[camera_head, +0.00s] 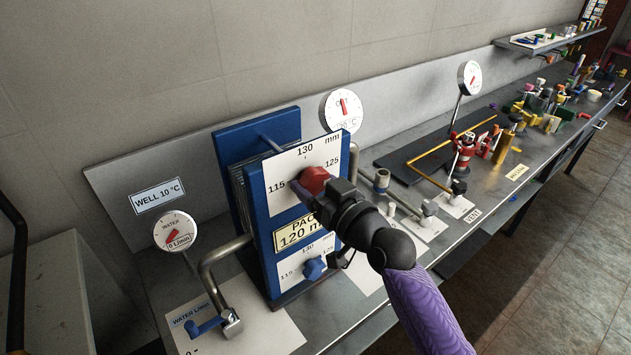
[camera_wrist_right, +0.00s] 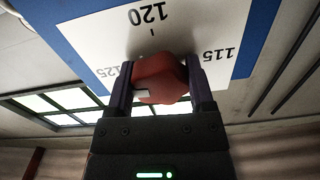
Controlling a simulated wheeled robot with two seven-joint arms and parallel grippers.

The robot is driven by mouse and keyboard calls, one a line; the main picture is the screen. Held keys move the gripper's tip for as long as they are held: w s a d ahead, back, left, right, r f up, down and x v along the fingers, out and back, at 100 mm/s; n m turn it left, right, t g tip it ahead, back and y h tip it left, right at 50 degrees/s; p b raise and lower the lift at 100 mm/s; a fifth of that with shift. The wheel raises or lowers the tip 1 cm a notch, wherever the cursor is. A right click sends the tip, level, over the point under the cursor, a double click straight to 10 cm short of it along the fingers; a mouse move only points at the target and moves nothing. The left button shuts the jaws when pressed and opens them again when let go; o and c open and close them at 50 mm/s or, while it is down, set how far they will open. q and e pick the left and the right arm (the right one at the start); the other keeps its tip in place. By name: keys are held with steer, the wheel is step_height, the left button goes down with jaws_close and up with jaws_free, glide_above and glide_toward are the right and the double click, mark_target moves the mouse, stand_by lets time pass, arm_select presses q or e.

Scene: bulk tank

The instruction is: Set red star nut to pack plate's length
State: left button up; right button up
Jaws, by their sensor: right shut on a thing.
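The red star nut (camera_head: 316,180) sits on the white upper scale card of the blue plate pack (camera_head: 262,225). My right gripper (camera_head: 306,188) is shut on the nut, one finger on each side; it shows closer in the right wrist view (camera_wrist_right: 160,85). There the scale reads 120 at its middle mark, between 115 and 125. A small white mark shows on the nut's lower left part there, away from the 120 mark. The yellow pack plate (camera_head: 301,232) reads PACK 120 mm, its right end partly covered by my gripper. My left gripper is out of view.
A blue nut (camera_head: 314,268) sits on a lower scale card below the plate. A bent pipe (camera_head: 212,275) and a blue-handled valve (camera_head: 208,325) stand at left. Gauges (camera_head: 343,111) and (camera_head: 175,231) flank the pack. Bench clutter lies to the right.

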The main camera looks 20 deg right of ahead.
steer(key=m+p, duration=0.2)
steer(key=m, duration=0.1)
steer(key=shift+r, duration=0.15)
steer(key=m+p, duration=0.1)
steer(key=m, duration=0.4)
steer(key=shift+a+p, duration=0.15)
steer(key=shift+p, duration=0.2)
steer(key=m+p, duration=0.1)
steer(key=m, duration=0.4)
steer(key=shift+r, duration=0.1)
steer(key=shift+m+p, duration=0.5)
steer(key=shift+m, duration=1.4)
steer(key=o, duration=1.2)
steer(key=shift+s, duration=0.15)
